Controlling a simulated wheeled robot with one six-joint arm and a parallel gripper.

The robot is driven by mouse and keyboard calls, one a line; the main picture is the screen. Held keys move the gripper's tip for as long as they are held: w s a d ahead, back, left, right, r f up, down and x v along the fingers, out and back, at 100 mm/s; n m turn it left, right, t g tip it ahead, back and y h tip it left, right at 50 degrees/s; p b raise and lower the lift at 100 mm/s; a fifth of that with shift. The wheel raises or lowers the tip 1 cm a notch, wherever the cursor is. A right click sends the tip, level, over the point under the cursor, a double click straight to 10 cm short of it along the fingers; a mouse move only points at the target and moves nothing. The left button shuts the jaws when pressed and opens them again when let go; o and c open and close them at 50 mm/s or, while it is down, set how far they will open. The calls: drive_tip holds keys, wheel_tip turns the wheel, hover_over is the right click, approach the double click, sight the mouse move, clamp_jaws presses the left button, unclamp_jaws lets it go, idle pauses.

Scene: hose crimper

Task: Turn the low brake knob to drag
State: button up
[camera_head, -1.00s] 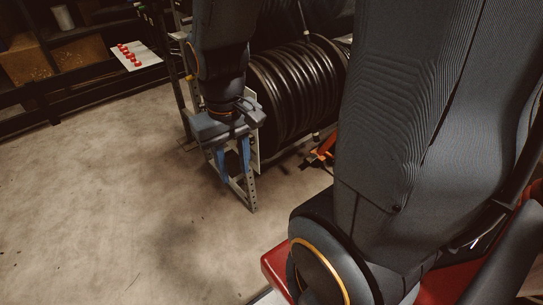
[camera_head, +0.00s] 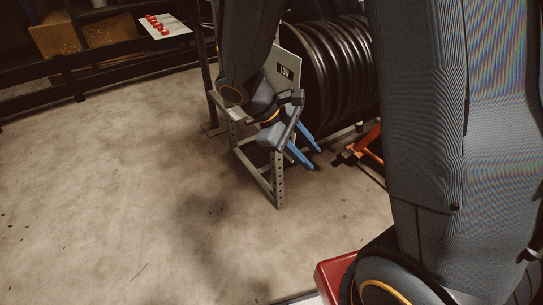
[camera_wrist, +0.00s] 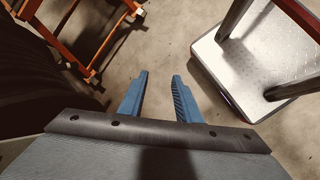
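A grey upright panel (camera_head: 289,48) with a small dark label (camera_head: 285,72), which seems to read LOW, stands on a perforated metal stand beside the black hose reel (camera_head: 343,75). I cannot make out the brake knob; my arm covers part of the panel and stand. My gripper (camera_head: 314,158), with blue fingers, is in front of the stand, below the label, pointing down and right. In the wrist view my gripper (camera_wrist: 160,76) has its fingers apart with only floor between them. It is open and empty, touching nothing that I can see.
The stand's perforated leg (camera_head: 280,187) is close by my gripper. An orange frame (camera_head: 369,147) is on the floor to its right. The wrist view shows a grey platform (camera_wrist: 251,62) at right. A white board with red pieces (camera_head: 166,27) is at back left. The left floor is clear.

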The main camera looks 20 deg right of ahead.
drive_tip(key=w+a+f+n+t+h+b, duration=0.3)
drive_tip(key=w+a+f+n+t+b, duration=0.15)
drive_tip(key=w+f+b, duration=0.5)
drive_tip(key=w+a+f+n+t+h+b, duration=0.2)
drive_tip(key=w+a+f+n+t+b, duration=0.3)
drive_tip(key=w, duration=0.7)
drive_tip(key=s+f+b+x, duration=0.1)
drive_tip(key=x, duration=0.7)
drive_tip(key=shift+d+g, duration=0.35)
drive_tip(key=shift+d, duration=0.05)
drive_tip(key=shift+s+m, duration=0.15)
drive_tip(key=shift+m, duration=0.1)
drive_tip(key=c, duration=0.7)
